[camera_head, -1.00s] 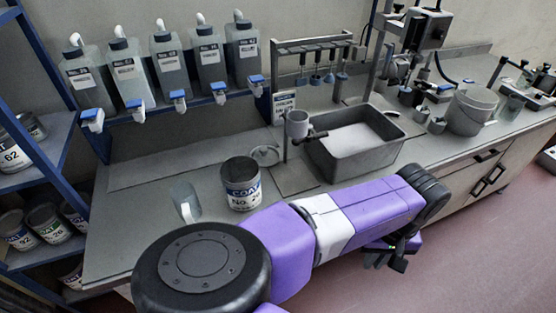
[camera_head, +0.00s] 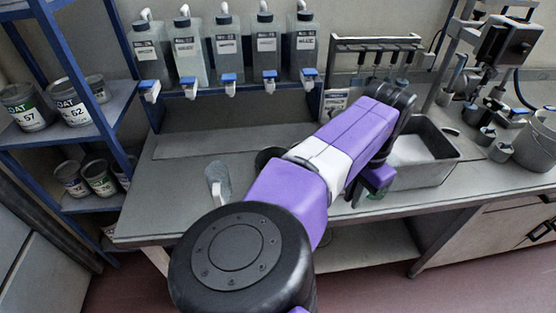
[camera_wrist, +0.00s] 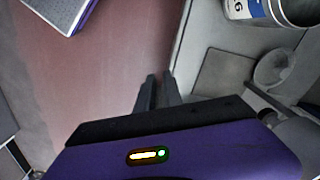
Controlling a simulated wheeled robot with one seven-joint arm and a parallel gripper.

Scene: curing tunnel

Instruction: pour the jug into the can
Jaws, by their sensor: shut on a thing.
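In the wrist view, part of the labelled can (camera_wrist: 245,8) shows at the top right. My gripper (camera_wrist: 157,80) points down over the floor by the counter edge, apart from jug and can. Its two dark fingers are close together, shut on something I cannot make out.
Several bottles with blue-handled taps (camera_head: 228,48) line the back rail. A grey sink basin (camera_head: 440,170) lies right of my arm. A blue shelf (camera_head: 95,118) with paint cans stands left.

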